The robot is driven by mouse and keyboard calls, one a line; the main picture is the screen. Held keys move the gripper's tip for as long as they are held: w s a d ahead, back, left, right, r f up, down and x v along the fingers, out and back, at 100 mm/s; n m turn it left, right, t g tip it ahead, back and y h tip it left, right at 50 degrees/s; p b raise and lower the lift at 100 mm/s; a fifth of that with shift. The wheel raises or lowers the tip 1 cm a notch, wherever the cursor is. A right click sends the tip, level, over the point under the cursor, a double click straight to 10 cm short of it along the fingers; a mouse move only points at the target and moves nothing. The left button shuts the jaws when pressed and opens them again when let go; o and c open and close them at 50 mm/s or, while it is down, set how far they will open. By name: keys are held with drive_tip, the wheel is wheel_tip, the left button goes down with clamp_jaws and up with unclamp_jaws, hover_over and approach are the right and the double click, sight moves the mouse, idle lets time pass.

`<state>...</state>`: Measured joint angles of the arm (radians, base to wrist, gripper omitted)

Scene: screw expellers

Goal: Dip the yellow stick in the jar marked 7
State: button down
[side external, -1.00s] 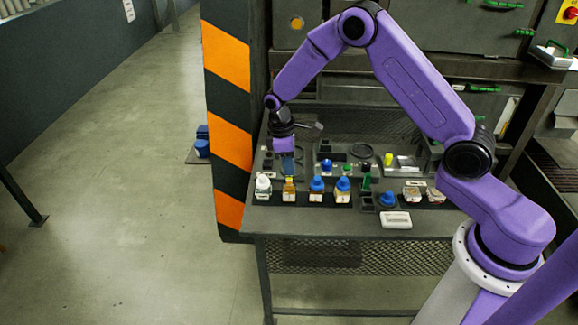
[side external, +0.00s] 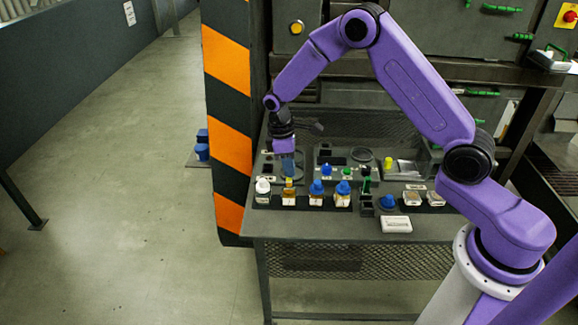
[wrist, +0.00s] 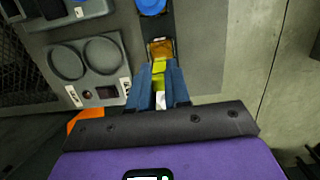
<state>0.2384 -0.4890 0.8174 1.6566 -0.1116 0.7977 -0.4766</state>
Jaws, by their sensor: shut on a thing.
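My gripper (side external: 288,174) is at the left end of the table, fingers pointing down, just above an amber jar (side external: 289,198). In the wrist view, its blue fingers (wrist: 158,84) are shut on the yellow stick (wrist: 158,67). The stick reaches to the uncapped, square amber jar, also seen in the wrist view (wrist: 160,47). A little yellow of the stick (side external: 289,183) shows over the jar in the side view. I cannot tell how far its tip is inside. No number is readable on the jar.
A white-capped jar (side external: 263,188) stands left of the amber jar. Blue-capped jars (side external: 316,190) (side external: 343,191) stand to its right. A blue cap (side external: 388,202) and a white box (side external: 396,224) sit farther right. A panel with two round recesses (wrist: 84,58) is beside the jars.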

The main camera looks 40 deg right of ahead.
drive_tip(key=shift+r, duration=2.3)
